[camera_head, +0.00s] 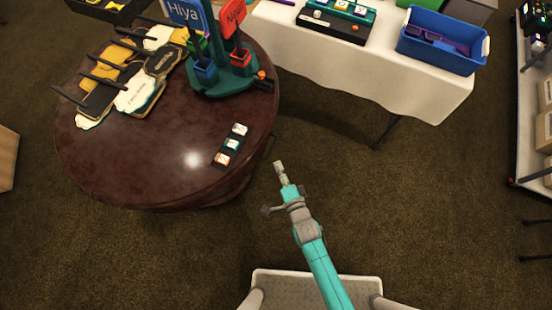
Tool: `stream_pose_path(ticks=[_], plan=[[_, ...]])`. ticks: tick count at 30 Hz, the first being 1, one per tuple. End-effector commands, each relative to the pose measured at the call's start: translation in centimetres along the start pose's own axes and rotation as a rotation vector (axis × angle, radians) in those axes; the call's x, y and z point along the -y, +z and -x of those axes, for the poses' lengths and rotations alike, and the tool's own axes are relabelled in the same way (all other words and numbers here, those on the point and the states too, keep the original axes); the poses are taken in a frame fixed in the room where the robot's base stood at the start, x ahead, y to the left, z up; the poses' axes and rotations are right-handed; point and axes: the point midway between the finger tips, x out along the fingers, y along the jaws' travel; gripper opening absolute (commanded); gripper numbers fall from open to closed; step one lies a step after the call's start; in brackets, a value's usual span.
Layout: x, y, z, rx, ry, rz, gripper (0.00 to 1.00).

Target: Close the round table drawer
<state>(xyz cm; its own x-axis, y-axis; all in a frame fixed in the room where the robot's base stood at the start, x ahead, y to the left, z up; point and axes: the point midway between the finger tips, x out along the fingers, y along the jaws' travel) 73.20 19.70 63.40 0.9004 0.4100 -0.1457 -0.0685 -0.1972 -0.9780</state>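The round table (150,175) is dark, glossy and reddish brown, and stands at the left. Its drawer cannot be made out clearly; below the tabletop's right edge there is a dark part, mostly in shadow, and I cannot tell how far any drawer stands out. My gripper (279,165) is at the end of my teal and grey arm, over the carpet just right of the table's right edge. It looks small and narrow from above, with nothing visible in it. I cannot tell whether its fingers are apart.
Paddle-like boards (140,92), a teal stand (225,80) with signs, and a small dark strip with lettered blocks (228,145) sit on the round table. A white-clothed table (390,85) with a blue bin (440,50) stands behind right. Carpet (420,210) is clear at right.

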Motion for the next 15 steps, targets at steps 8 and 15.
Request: stream_pose_path(ticks=[8, 15], plan=[[0.0, 0.0, 1.9, 0.000, 0.000, 0.000, 0.37], [0.0, 0.0, 1.9, 0.000, 0.000, 0.000, 0.37]])
